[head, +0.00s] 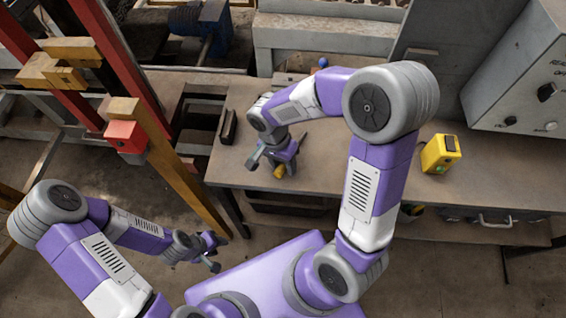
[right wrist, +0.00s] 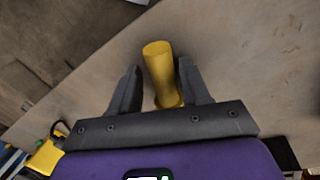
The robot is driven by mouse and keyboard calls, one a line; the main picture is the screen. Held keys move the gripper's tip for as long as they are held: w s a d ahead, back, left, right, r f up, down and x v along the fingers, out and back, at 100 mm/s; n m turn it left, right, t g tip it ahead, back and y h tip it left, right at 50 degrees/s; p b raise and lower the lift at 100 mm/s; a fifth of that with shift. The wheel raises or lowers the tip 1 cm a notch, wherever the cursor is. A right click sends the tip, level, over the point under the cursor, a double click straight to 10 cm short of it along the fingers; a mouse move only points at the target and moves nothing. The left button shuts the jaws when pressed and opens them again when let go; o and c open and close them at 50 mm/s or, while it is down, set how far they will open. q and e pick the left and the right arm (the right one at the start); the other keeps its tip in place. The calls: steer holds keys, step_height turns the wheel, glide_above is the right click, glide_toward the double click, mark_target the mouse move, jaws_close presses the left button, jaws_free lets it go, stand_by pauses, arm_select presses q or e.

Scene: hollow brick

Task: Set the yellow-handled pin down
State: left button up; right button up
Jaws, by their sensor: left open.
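The yellow-handled pin (head: 279,172) is at the workbench top, just under my right gripper (head: 277,158). In the right wrist view its yellow handle (right wrist: 160,72) stands between the two dark fingers of my right gripper (right wrist: 158,88). Bare bench shows on both sides of the handle, so the fingers look open around it and apart from it. The pin's lower part is hidden, and I cannot tell whether it rests fully on the bench. My left gripper (head: 215,253) is open and empty, low over the floor left of the bench.
The workbench (head: 340,160) has free room right of the pin. A yellow box with a black top (head: 440,155) and a grey control cabinet (head: 530,85) stand at the right. A dark block (head: 228,126) lies at the left. A red and wooden frame (head: 150,150) rises left of the bench.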

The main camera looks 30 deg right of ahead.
steer(key=shift+w+a, duration=0.1)
steer(key=shift+r, duration=0.2)
step_height(320, 180, up, 12)
steer(key=w+a+p, duration=0.1)
steer(key=w+p, duration=0.1)
steer(key=p, duration=0.2)
steer(key=shift+a+f, duration=0.15)
stand_by(0.4)
